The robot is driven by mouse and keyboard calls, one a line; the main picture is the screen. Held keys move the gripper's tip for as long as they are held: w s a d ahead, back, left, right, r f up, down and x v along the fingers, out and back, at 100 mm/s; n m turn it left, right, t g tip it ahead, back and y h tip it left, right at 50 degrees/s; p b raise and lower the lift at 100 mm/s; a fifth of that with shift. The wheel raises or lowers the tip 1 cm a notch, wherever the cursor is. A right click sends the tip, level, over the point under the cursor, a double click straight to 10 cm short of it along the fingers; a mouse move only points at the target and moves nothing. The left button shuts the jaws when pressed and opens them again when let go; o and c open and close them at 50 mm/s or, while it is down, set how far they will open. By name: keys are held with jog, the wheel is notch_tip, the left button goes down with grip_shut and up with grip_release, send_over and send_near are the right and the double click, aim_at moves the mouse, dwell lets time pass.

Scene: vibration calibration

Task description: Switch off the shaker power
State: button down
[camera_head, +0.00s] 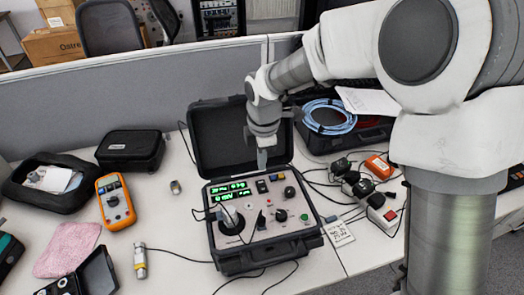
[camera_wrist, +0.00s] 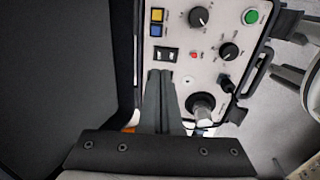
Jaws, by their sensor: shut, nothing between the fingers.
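The shaker control unit (camera_head: 262,215) is a black case with its lid standing open and a light grey panel. Its two green displays (camera_head: 228,193) are lit. In the wrist view the panel (camera_wrist: 222,68) shows a black rocker switch (camera_wrist: 166,54), blue and yellow buttons, a small red button (camera_wrist: 193,54), knobs and a green button (camera_wrist: 251,17). Which control is the power switch cannot be read. My gripper (camera_head: 262,166) is shut and empty, pointing down over the panel's lid side. In the wrist view its fingertips (camera_wrist: 160,74) are close beside the rocker; contact cannot be told.
The raised lid (camera_head: 238,135) stands close behind my gripper. An orange multimeter (camera_head: 115,201), black pouch (camera_head: 131,149) and pink cloth (camera_head: 68,249) lie left. Cables, black adapters and a blue cable coil (camera_head: 330,117) crowd the right. A grey partition closes the back.

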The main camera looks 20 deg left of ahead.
aim_at(262, 188)
jog(key=f, duration=0.7)
jog(key=shift+w+a+f, duration=0.15)
jog(key=shift+w+a, duration=0.1)
jog(key=shift+w, duration=0.15)
jog(key=shift+f, duration=0.25)
jog(key=shift+s+d+f+b, duration=0.1)
jog(key=shift+s+f+b, duration=0.05)
jog(key=shift+b, duration=0.15)
jog(key=shift+s+d, duration=0.2)
jog(key=shift+s, duration=0.1)
jog(key=shift+s+d, duration=0.15)
jog(key=shift+s, duration=0.15)
